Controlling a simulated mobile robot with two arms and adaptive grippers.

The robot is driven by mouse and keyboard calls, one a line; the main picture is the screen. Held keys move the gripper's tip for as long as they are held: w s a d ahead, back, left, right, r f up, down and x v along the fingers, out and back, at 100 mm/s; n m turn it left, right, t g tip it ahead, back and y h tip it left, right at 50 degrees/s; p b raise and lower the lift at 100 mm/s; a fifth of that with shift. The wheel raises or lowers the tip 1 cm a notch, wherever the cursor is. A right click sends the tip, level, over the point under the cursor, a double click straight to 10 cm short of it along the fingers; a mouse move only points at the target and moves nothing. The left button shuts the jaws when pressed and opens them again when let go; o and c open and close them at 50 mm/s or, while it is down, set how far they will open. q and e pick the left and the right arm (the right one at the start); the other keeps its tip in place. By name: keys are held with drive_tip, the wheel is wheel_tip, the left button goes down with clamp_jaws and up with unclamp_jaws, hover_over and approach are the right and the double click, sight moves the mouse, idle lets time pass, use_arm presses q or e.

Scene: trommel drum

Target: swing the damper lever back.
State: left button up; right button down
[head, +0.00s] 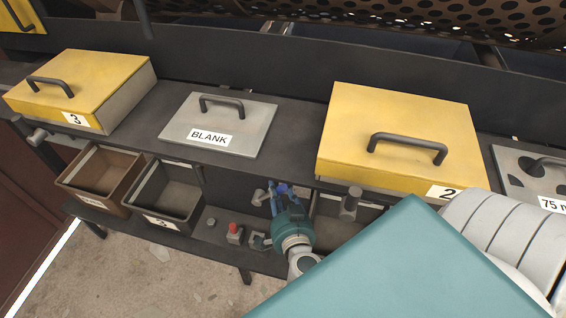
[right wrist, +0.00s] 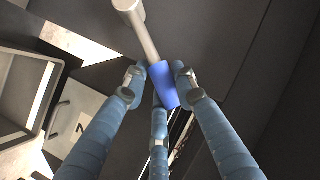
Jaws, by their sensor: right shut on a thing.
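The damper lever shows in the right wrist view as a grey rod (right wrist: 147,38) with a round grey hub (right wrist: 127,5) and a blue grip (right wrist: 163,86). In the head view, a bit of the blue grip (head: 283,187) shows below the dark shelf, left of centre, with the grey hub (head: 259,197) to its left. My right gripper (head: 280,192) is shut on the blue grip. In the right wrist view its fingers (right wrist: 158,76) close around the grip, which hides part of the contact. My left gripper is not in view.
Yellow lids (head: 85,80) (head: 400,120), a grey BLANK plate (head: 235,110) and another grey plate (head: 520,170) lie on the shelf. Brown (head: 72,170) and dark (head: 142,185) open bins stand below at left. A red button (head: 235,228) is near my gripper. A grey knob (head: 350,203) is right of it.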

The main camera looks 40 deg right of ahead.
drive_tip(key=shift+w+a+r+n, duration=0.15)
drive_tip(key=shift+w+r+n, duration=0.15)
drive_tip(key=shift+r, duration=0.1)
idle(0.3)
drive_tip(key=c, duration=1.4)
unclamp_jaws()
drive_tip(key=shift+o, duration=0.2)
drive_tip(key=shift+a, duration=0.1)
drive_tip(key=shift+s+a, duration=0.1)
drive_tip(key=shift+s, duration=0.15)
drive_tip(key=v, duration=1.1)
drive_tip(key=shift+a+r, duration=0.2)
drive_tip(key=shift+r, duration=0.1)
drive_tip(key=shift+s, duration=0.1)
